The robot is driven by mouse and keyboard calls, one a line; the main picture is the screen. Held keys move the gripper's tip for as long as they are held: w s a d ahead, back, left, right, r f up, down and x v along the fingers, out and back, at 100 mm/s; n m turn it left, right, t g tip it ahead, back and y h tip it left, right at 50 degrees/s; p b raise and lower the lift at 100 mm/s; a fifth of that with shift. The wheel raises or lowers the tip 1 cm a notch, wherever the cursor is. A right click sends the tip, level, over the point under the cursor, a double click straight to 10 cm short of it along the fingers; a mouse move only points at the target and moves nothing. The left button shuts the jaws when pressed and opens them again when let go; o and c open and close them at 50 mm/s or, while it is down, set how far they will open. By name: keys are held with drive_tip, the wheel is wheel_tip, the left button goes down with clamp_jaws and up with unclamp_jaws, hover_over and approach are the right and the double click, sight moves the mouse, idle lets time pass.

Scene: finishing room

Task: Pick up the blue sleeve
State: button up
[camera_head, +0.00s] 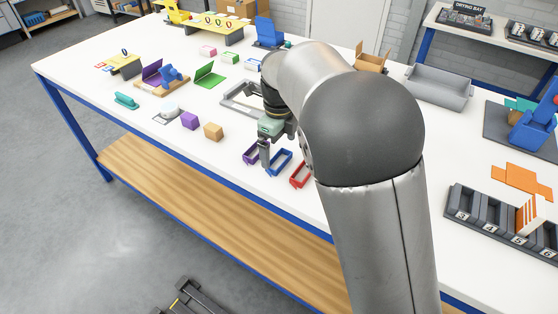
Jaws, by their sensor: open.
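The blue sleeve (280,162) is a small open rectangular frame lying on the white table (212,157) near its front edge. It lies between a purple sleeve (250,156) on its left and a red sleeve (300,176) on its right. My gripper (267,152) points down over the purple and blue sleeves, with a grey finger in front of the gap between them. It is open, and I see nothing held in it. The finger covers part of the left side of the blue sleeve. I cannot tell whether it touches either sleeve.
A black slotted rack (495,213) and orange flat piece (522,180) lie at the right. My arm hides the table's middle.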

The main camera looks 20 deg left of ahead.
drive_tip(key=shift+w+d+f, duration=0.1)
drive_tip(key=shift+w+f, duration=0.05)
drive_tip(key=shift+f, duration=1)
drive_tip(key=shift+w+d+f, duration=0.1)
drive_tip(key=shift+f, duration=1.05)
drive_tip(key=c, duration=0.8)
drive_tip(key=shift+c, duration=0.2)
